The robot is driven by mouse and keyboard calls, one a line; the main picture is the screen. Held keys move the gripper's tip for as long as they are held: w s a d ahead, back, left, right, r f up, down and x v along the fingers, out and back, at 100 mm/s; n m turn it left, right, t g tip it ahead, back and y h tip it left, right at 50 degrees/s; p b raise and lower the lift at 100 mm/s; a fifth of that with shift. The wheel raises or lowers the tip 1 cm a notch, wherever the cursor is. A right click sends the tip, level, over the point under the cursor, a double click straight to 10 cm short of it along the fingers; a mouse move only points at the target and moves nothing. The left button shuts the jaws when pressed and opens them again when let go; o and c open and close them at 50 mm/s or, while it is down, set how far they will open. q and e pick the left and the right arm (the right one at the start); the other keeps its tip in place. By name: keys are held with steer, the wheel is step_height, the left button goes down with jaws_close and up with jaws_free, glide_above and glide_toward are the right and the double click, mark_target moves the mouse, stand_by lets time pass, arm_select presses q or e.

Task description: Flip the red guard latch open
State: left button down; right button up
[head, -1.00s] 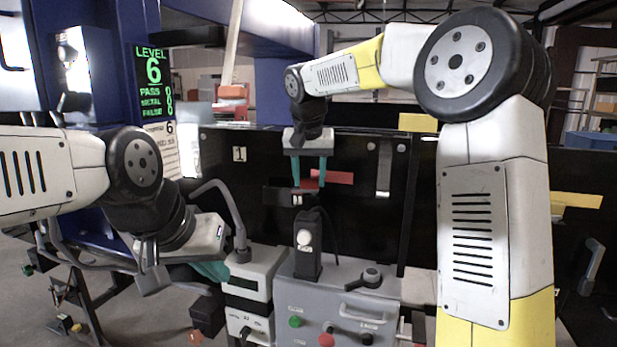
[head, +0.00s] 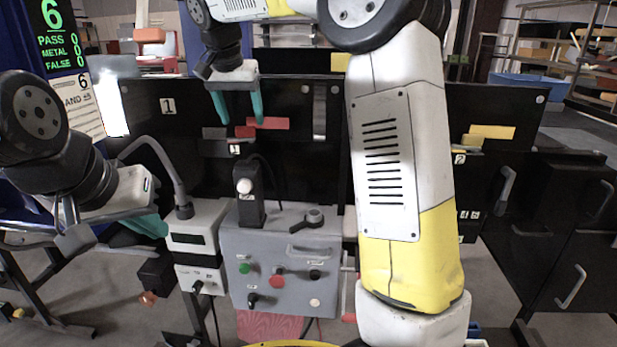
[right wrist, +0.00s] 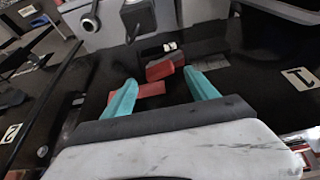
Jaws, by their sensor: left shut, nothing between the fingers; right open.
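The red guard latch appears as a red block (right wrist: 164,67) beside a small black housing (right wrist: 165,48) in the right wrist view. My left gripper (head: 152,228) is shut and empty at the left, well apart from the latch.
A grey control box (head: 283,262) with coloured buttons and a lever stands in front of the panel. A black upright device (head: 250,205) with a white knob sits on it. A white box (head: 195,235) with a curved grey pipe stands between my left gripper and the control box.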

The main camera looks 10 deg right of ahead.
steer(key=s+d+v, duration=0.1)
steer(key=v, duration=0.4)
steer(key=s+d+f+n+y, duration=0.1)
steer(key=s+d+f, duration=0.2)
steer(key=s, duration=0.4)
steer(key=s+d+f+n+t+y, duration=0.1)
steer(key=s+d+f, duration=0.3)
steer(key=s, duration=0.4)
steer(key=s+d+f+n+y, duration=0.1)
steer(key=s+d+f+n, duration=0.1)
steer(key=s+d+f, duration=0.2)
steer(key=s+d, duration=0.2)
steer(key=s, duration=0.2)
steer(key=shift+s, duration=0.25)
steer(key=shift+w+r, duration=0.1)
